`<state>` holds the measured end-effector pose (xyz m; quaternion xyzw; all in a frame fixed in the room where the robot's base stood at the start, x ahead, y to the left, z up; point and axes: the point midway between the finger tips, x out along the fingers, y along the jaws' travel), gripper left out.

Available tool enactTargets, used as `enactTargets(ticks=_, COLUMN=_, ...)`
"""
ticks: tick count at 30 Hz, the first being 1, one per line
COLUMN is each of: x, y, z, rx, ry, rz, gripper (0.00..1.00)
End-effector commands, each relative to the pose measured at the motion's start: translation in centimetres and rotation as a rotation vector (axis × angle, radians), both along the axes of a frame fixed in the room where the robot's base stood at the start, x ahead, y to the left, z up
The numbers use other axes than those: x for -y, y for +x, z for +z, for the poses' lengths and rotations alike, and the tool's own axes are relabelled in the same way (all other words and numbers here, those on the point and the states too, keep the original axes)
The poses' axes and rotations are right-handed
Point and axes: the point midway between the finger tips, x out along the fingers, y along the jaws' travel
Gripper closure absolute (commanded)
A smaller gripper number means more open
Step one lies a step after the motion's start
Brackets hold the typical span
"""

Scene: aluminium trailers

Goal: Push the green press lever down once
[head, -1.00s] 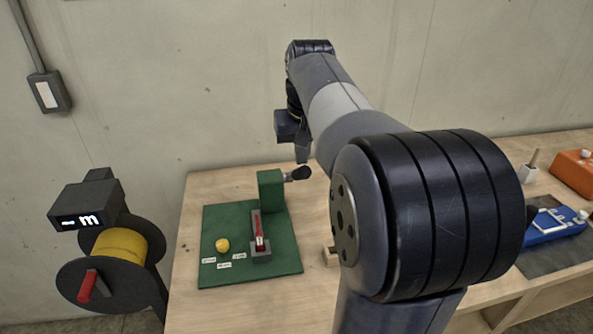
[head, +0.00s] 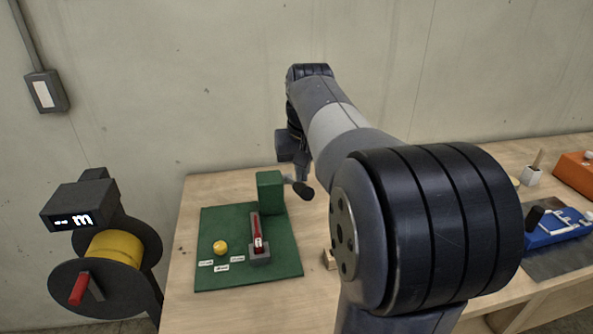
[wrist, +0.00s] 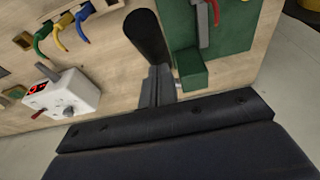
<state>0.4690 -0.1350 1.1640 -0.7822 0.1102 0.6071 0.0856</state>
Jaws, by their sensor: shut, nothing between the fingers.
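The green press (head: 271,192) is an upright green block at the back of a green base plate (head: 228,279). Its lever, a grey rod with a black knob (head: 303,190), sticks out to the right and slopes down. My gripper (head: 303,178) is shut and empty, with its fingertips right at the lever from above. In the wrist view, the shut fingers (wrist: 159,78) overlap the near end of the black knob (wrist: 147,36), beside the green block (wrist: 191,73). Exact contact is partly hidden.
A yellow spool (head: 114,247) with a red crank stands left.

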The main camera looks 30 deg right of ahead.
Motion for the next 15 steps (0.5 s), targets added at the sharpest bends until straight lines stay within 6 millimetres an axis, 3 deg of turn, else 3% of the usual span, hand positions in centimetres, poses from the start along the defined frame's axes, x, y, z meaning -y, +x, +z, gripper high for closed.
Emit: enactTargets(ticks=15, x=0.0, y=0.0, z=-2.9, rx=-0.004, ry=0.001, rz=0.0, gripper=1.0)
